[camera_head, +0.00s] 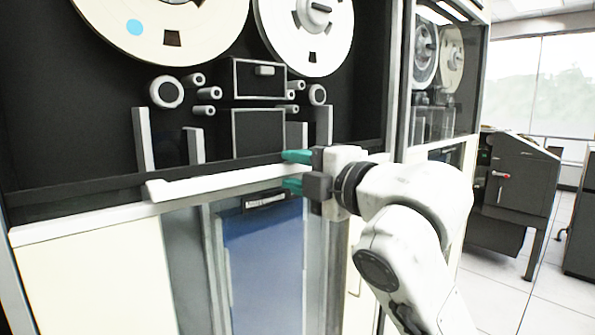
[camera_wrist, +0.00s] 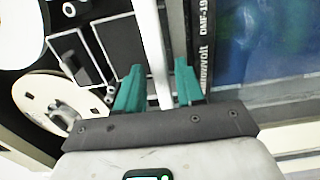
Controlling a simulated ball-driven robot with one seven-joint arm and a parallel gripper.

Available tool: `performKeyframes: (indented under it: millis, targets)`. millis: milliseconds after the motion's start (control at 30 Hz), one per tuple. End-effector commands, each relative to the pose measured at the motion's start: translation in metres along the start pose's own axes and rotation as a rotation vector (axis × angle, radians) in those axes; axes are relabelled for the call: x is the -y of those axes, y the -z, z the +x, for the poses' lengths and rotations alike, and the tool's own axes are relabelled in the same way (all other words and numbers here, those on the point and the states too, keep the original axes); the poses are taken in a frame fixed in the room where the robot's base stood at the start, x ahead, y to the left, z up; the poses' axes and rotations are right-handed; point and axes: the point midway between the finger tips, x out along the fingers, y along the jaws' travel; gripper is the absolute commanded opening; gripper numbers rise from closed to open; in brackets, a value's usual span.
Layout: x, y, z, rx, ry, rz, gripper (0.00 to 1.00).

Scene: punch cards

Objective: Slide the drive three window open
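The tape drive in front of me has two large reels, the left one (camera_head: 165,25) pale with a blue dot, above a black panel. A white horizontal bar (camera_head: 215,182) runs across the drive below the reels. Glass (camera_head: 180,245) shows under the bar, over a blue panel. My gripper (camera_head: 292,171) is at the bar's right part, one teal finger above it and one below. In the wrist view my gripper (camera_wrist: 160,72) is open, with the white bar (camera_wrist: 152,40) between its fingers and narrow gaps visible. Whether a pane covers the reels I cannot tell.
Another tape drive (camera_head: 435,75) stands to the right, behind my arm. A dark grey machine (camera_head: 513,185) with a red-knobbed lever is farther right. The white tiled floor (camera_head: 500,285) is open at the lower right. A cream panel (camera_head: 95,270) is at the lower left.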

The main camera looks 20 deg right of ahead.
Motion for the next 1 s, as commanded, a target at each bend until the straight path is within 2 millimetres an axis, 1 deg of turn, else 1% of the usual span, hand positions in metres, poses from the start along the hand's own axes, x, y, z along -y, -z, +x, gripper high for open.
performKeyframes:
  millis: [67, 267, 400, 467, 567, 800, 900, 1000]
  targets:
    - [0.000, 0.000, 0.000, 0.000, 0.000, 0.000, 0.45]
    - [0.000, 0.000, 0.000, 0.000, -0.001, -0.001, 0.45]
    - [-0.001, -0.001, -0.007, 0.001, -0.002, 0.000, 0.45]
    - [-0.001, -0.001, -0.015, 0.002, -0.003, -0.001, 0.45]
    - [-0.001, -0.001, -0.032, 0.002, -0.004, 0.000, 0.45]
    - [-0.001, -0.001, -0.079, 0.002, -0.003, 0.000, 0.45]
    - [0.003, -0.001, -0.093, 0.001, -0.004, -0.003, 0.45]
    - [0.002, 0.000, -0.102, 0.000, -0.003, -0.002, 0.45]
